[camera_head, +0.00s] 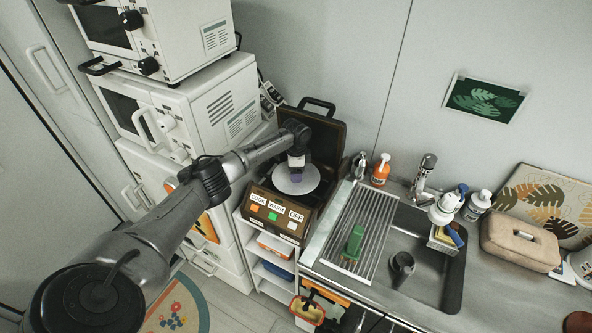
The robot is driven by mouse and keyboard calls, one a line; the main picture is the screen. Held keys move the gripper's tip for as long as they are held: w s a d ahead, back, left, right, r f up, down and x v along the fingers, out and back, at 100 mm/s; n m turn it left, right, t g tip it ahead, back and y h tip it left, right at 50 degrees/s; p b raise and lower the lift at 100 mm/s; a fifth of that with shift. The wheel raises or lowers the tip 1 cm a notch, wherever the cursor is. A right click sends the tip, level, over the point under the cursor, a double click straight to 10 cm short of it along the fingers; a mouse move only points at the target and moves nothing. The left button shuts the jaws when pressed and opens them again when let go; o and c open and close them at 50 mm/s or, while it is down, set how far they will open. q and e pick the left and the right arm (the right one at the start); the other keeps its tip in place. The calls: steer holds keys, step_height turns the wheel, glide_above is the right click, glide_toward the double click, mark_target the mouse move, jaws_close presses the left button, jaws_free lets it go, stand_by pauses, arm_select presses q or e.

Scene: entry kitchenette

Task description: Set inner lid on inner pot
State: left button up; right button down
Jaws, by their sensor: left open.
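A brown cooker (272,214) with labelled coloured buttons on its front stands left of the sink. Its hinged outer lid (318,124) is raised at the back. A pale round disc, which looks like the inner lid (311,182), lies in the cooker's opening, roughly level. The inner pot beneath it is hidden, so I cannot tell how exactly the lid sits. My left gripper (296,173) points down from above at the disc's middle, with its jaws open. A small purple part shows at its tips; I cannot tell whether they touch it. My right gripper is out of view.
White ovens (193,105) are stacked left of the cooker, close to my left arm. To the right are a drying rack (372,225) with a green sponge, the sink (432,280) with a dark cup, soap bottles (381,170) and a beige case (520,240).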

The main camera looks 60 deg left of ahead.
arm_select(q)
steer(key=shift+r, duration=0.1)
step_height(320, 180, up, 14)
steer(key=b, duration=0.2)
steer(key=shift+b, duration=0.4)
stand_by(0.4)
steer(key=shift+f, duration=0.2)
